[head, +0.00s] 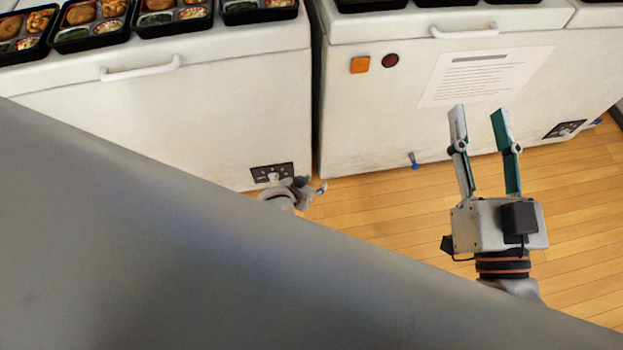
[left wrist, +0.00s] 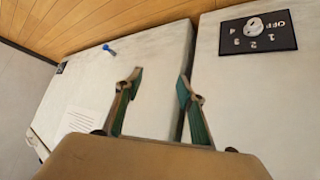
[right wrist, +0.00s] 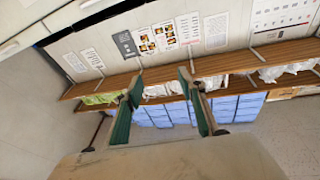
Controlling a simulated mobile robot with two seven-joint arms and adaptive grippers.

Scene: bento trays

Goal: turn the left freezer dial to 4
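The left freezer (head: 220,120) carries a black dial panel (head: 258,174) low on its front, with a pale knob (head: 273,177). In the left wrist view the panel appears turned over, with OFF, 1, 2, 3 and 4 around the white knob (left wrist: 254,27); I cannot tell where the knob points. My left gripper (head: 312,187) is just right of the panel in the head view, partly hidden by a grey body part. In the left wrist view it is open and empty (left wrist: 160,80), apart from the knob. My right gripper (head: 480,110) is open and empty before the right freezer.
The right freezer (head: 350,120) has its own dial panel (head: 564,130), a paper notice (head: 485,75) and a blue drain tap (head: 413,160). A narrow gap separates the freezers. Bento trays (head: 90,38) line the left freezer's top. Wooden floor (head: 575,215) is clear at right.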

